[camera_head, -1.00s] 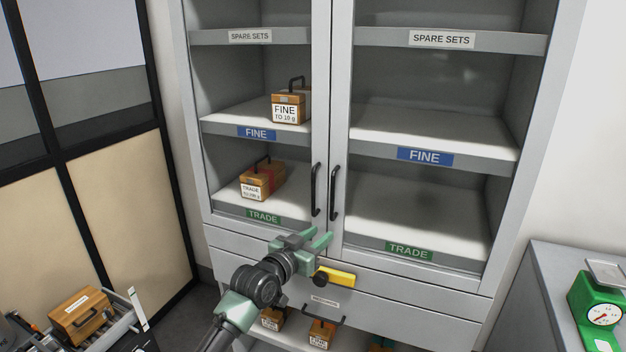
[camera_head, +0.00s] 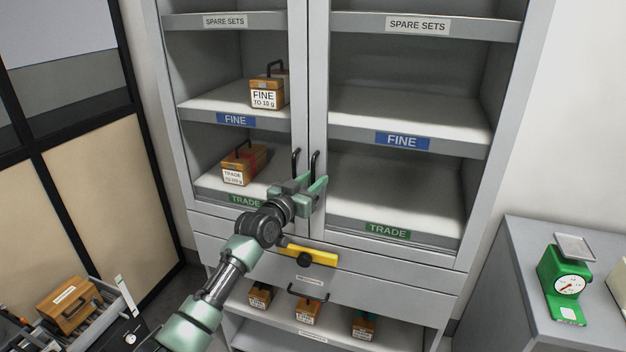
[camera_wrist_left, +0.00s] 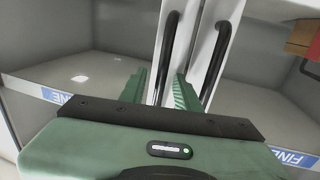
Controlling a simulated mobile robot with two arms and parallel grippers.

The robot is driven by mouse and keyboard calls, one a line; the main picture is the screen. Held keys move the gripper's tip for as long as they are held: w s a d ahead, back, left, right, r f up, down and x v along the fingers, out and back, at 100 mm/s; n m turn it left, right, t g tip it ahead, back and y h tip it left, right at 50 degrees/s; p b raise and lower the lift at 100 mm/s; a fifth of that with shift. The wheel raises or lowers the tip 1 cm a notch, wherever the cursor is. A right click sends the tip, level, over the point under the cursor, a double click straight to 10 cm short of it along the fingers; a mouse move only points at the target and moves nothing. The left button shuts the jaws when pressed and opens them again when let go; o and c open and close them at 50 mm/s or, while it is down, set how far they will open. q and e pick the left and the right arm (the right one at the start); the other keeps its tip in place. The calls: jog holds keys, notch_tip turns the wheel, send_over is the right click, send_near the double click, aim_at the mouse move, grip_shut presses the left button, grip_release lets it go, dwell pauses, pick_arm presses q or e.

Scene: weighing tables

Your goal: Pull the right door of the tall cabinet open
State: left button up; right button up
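The tall cabinet (camera_head: 319,70) has two glazed doors, both closed. The right door's dark handle (camera_head: 314,164) is a vertical bar beside the center seam; the left door's handle (camera_head: 296,162) stands just left of it. My left gripper (camera_head: 309,186) is open at the lower end of the right handle and hides part of it. In the left wrist view, which looks upside down, the right door's handle (camera_wrist_left: 167,50) runs between the spread fingers (camera_wrist_left: 160,88). The other handle (camera_wrist_left: 214,62) lies outside them. Contact cannot be told. My right gripper is out of view.
Below the doors are a drawer with a yellow block-like piece (camera_head: 310,255) in front and an open shelf with several wooden boxes (camera_head: 307,312). A grey side table (camera_head: 500,290) with a green scale (camera_head: 564,275) stands right. A cart with a wooden box (camera_head: 68,303) is lower left.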

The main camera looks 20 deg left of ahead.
pick_arm(q)
grip_shut()
dwell(1.4)
